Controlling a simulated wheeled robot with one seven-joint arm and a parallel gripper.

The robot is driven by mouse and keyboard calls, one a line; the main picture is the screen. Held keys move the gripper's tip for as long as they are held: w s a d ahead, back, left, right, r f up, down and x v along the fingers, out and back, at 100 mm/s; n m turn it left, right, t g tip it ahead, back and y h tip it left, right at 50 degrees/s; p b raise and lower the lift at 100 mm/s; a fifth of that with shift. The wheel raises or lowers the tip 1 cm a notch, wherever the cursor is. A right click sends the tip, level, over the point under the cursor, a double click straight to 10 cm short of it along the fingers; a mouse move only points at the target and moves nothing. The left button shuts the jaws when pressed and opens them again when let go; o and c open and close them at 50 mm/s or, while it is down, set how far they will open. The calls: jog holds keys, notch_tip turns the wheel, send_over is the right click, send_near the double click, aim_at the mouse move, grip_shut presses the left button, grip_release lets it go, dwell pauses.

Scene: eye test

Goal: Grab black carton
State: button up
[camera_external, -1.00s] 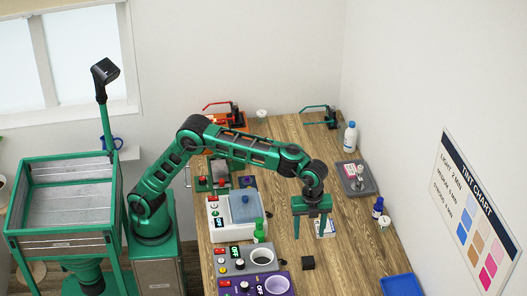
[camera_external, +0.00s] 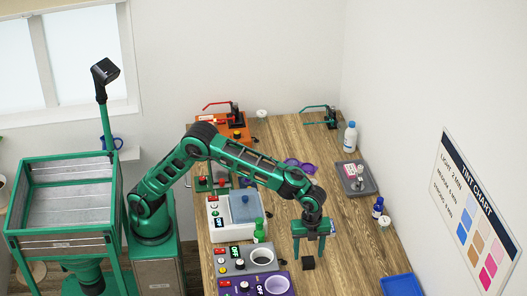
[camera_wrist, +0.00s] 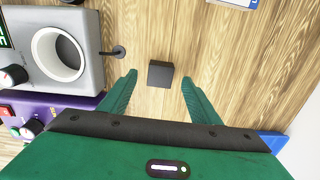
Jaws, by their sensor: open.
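The black carton (camera_external: 308,263) is a small dark box on the wooden table. In the wrist view the black carton (camera_wrist: 160,74) lies between the lines of the two fingers, a little beyond their tips. My gripper (camera_external: 309,255) is open and empty, with its green fingers pointing down over the carton. In the wrist view the fingers of my gripper (camera_wrist: 157,76) are spread wide, one on each side of the carton, and touch nothing that I can see.
A grey device with a round cup (camera_external: 262,257) and a purple device (camera_external: 255,286) stand left of the carton. A blue tray (camera_external: 401,286) lies at the front right. The table (camera_external: 345,250) is bare right of the carton.

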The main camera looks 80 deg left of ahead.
aim_at(308, 260)
jog(key=f, duration=0.3)
jog(key=shift+w+d+f, duration=0.1)
jog(key=shift+d+f, duration=0.1)
jog(key=shift+f, duration=0.1)
jog(key=shift+c, duration=0.6)
jog(key=c, duration=1)
jog(key=shift+r, duration=0.1)
